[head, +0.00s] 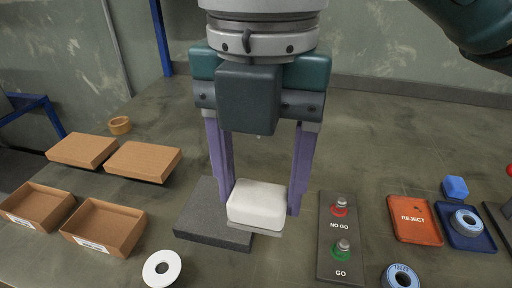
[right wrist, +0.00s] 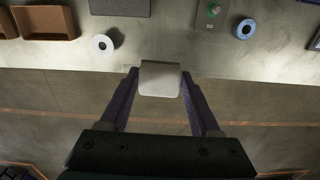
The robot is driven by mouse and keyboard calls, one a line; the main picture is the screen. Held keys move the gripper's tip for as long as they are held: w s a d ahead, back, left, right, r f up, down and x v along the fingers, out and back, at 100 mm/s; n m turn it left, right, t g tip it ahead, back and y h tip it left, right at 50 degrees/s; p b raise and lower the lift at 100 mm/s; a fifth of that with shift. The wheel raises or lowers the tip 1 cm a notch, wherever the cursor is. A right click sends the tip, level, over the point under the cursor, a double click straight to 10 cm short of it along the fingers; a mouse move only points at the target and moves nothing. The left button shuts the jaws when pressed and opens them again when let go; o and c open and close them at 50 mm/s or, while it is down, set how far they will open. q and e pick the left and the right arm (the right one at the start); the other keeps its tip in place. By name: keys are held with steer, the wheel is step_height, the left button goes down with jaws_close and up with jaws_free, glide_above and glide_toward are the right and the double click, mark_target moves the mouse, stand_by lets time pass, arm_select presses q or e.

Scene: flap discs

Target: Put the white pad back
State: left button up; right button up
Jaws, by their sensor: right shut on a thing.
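The white pad (head: 257,204) is a rounded white block with a light grey underside. My right gripper (head: 260,207) is shut on it, one purple finger on each side. The right wrist view also shows the pad (right wrist: 160,78) between the fingertips, held in the air. In the head view the pad overlaps the right part of a dark grey slab (head: 203,216). In the wrist view the slab (right wrist: 119,7) is apart from the pad, at the top edge. My left gripper is not in view.
Brown trays (head: 105,226) and their lids (head: 143,161) are at the left, near a cork-coloured ring (head: 120,125). A white disc (head: 161,268) lies in front. A GO/NO GO button panel (head: 340,262), a blue-ringed disc (head: 400,276) and an orange REJECT tray (head: 414,220) are right.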

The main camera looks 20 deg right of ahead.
steer(key=shift+s+d+f, duration=0.2)
steer(key=shift+s+f, duration=0.05)
steer(key=shift+f, duration=0.2)
step_height(320, 180, down, 15)
steer(key=shift+w+r+b, duration=0.1)
steer(key=shift+w+b, duration=0.05)
steer(key=shift+b, duration=1)
steer(key=shift+f+b, duration=0.4)
steer(key=shift+f, duration=1.55)
steer(key=shift+f, duration=0.15)
steer(key=o, duration=1.3)
